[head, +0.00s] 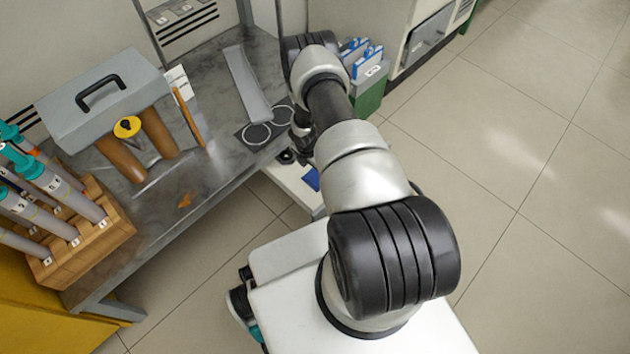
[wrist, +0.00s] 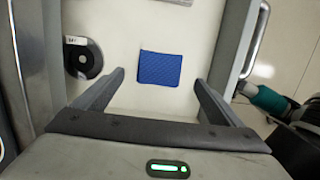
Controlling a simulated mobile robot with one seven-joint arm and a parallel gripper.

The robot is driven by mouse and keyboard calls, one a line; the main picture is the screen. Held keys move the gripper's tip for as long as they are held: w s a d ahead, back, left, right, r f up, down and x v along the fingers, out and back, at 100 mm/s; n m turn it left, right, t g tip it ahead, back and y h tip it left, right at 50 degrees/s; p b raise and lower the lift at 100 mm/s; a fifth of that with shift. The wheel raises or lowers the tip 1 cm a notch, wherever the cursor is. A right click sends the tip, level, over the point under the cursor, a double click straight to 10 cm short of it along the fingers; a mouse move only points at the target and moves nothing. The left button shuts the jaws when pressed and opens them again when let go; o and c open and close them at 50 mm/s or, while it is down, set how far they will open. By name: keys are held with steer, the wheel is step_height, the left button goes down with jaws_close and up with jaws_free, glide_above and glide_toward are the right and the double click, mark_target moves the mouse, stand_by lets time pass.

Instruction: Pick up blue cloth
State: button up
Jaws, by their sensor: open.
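The blue cloth (wrist: 160,69) is a small, flat, textured rectangle on a white surface (wrist: 130,25) in the wrist view. In the head view a small part of the blue cloth (head: 312,179) shows beside my arm on a white top; the rest is hidden by the arm. My gripper (wrist: 160,82) is open and empty, its two fingers on either side of the cloth in the picture. The cloth appears beyond the fingertips, apart from them. The gap in height cannot be told.
A black round disc (wrist: 83,58) with a label lies left of the cloth. In the head view, a grey bench (head: 215,150) holds a wooden rack (head: 90,235) of rods and a grey toolbox (head: 105,90). A green bin (head: 371,88) stands behind my arm.

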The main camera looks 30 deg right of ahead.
mark_target(315, 178)
steer(key=shift+w+d+f+b, duration=0.15)
steer(key=shift+f+b, duration=0.4)
steer(key=shift+f, duration=0.85)
steer(key=shift+w+d+f+b, duration=0.1)
steer(key=shift+f+b, duration=0.4)
steer(key=shift+f, duration=0.85)
steer(key=shift+c, duration=0.5)
steer(key=c, duration=1)
